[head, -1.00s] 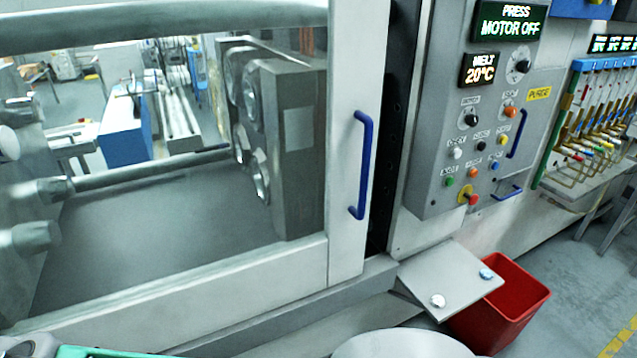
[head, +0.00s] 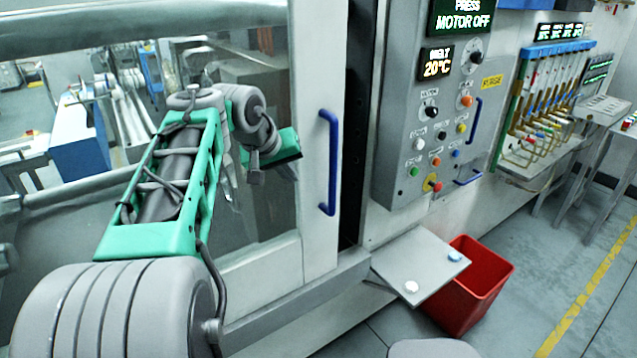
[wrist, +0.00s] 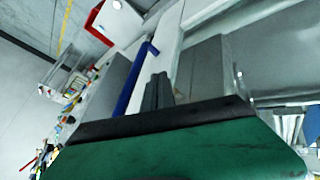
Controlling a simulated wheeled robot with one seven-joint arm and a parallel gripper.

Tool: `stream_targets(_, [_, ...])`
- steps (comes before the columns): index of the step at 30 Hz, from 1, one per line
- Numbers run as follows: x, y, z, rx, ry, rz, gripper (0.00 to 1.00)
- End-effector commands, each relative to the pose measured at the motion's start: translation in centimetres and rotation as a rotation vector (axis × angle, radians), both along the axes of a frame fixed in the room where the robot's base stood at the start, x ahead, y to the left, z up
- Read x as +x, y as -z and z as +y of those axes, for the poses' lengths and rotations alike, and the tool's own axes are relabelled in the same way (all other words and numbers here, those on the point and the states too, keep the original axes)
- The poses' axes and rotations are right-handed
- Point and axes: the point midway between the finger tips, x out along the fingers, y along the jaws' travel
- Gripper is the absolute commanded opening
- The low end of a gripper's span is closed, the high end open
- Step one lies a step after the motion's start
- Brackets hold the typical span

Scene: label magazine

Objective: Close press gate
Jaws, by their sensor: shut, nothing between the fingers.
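The press gate is a clear sliding panel with a white frame (head: 312,60) and an upright blue handle (head: 330,163). A narrow dark gap (head: 357,130) shows between the frame's right edge and the control-panel side. My gripper's green hand is left of the handle in the head view, in front of the window; its fingertips are hard to make out there. In the wrist view my gripper (wrist: 158,92) has its fingers together and empty. The blue handle (wrist: 134,82) shows just left of them there, apparently apart from them.
A control panel (head: 400,100) with buttons and displays stands right of the gate. A small grey shelf (head: 395,275) juts out below it, beside a red bin (head: 480,295). Hoses on a manifold (head: 545,95) are farther right. Floor at the right (head: 585,260) is open.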

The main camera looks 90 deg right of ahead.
Motion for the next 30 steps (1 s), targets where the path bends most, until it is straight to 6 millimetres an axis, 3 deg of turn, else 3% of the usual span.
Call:
stream_targets(3, [-0.7, -0.8, 0.0, 0.021, -0.082, 0.078, 0.0])
stream_targets(8, [-1.0, -0.1, -0.4, 0.035, -0.119, 0.105, 0.0])
stream_targets(22, [-3.7, 7.1, -5.5, 0.034, -0.118, 0.102, 0.0])
stream_targets(24, [-5.1, 6.8, -6.0, 0.032, -0.116, 0.101, 0.0])
stream_targets(30, [-6.8, 7.0, -6.9, 0.03, -0.119, 0.101, 0.0])
